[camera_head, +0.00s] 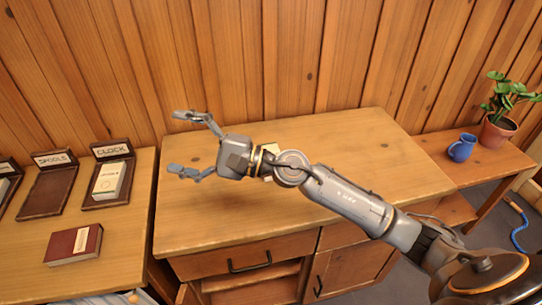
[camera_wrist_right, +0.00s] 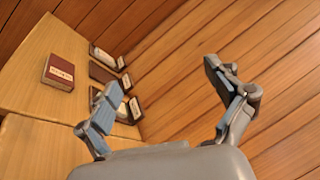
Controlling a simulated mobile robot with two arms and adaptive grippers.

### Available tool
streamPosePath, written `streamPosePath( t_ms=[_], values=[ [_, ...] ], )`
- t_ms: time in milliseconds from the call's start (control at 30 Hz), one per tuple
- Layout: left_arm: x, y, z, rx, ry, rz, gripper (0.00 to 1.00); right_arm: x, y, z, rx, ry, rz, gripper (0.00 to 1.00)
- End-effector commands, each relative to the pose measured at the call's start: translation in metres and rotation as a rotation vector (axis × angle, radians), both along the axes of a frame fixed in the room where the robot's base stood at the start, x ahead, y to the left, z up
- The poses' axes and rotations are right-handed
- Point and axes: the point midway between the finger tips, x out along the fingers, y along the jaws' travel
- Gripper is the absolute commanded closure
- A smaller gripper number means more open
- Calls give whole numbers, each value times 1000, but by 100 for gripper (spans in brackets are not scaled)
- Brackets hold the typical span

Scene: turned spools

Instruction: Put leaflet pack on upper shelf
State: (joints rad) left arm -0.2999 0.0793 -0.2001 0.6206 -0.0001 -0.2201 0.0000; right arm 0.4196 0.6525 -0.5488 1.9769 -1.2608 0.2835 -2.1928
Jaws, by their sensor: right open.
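My right gripper (camera_head: 184,143) is open and empty, above the left part of the wooden cabinet top (camera_head: 345,143). Its spread fingers also show in the right wrist view (camera_wrist_right: 158,82). A cream pack with small print (camera_head: 108,180) leans in the dark holder labelled CLOCK (camera_head: 111,149), left of the gripper and apart from it. A cream thing (camera_head: 270,148) shows behind my right wrist, mostly hidden; I cannot tell what it is. I cannot tell which is the leaflet pack. Under the cabinet's drawer is an open compartment with a shelf (camera_head: 252,284). My left gripper is not in view.
A dark red box with a pale label (camera_head: 74,244) lies on the left table. An empty holder labelled SPOOLS (camera_head: 50,190) stands behind it. At right, a low bench holds a blue mug (camera_head: 462,148) and a potted plant (camera_head: 498,129). A plank wall closes the back.

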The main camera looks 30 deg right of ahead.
Motion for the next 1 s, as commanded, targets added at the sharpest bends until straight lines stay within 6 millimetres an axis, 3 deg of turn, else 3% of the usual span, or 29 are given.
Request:
streamPosePath(
  t_ms=[67, 167, 300, 433, 600, 700, 767, 1000],
  values=[
    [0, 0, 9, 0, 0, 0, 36, 9, -24, 9, 216, 113, -118, 8],
    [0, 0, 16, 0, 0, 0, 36, 22, -68, 0, 466, 275, -303, 8],
    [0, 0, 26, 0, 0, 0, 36, 25, -135, -52, 748, 536, -601, 8],
    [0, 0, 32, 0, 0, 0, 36, 4, -181, -115, 907, 760, -863, 8],
    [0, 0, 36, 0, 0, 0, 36, -29, -209, -170, 991, 941, -1080, 8],
    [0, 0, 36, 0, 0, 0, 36, -35, -214, -183, 1004, 980, -1128, 8],
    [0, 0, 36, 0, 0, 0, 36, -31, -216, -187, 1006, 986, -1138, 8],
    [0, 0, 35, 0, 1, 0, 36, 11, -227, -204, 1008, 984, -1139, 8]
  ],
)
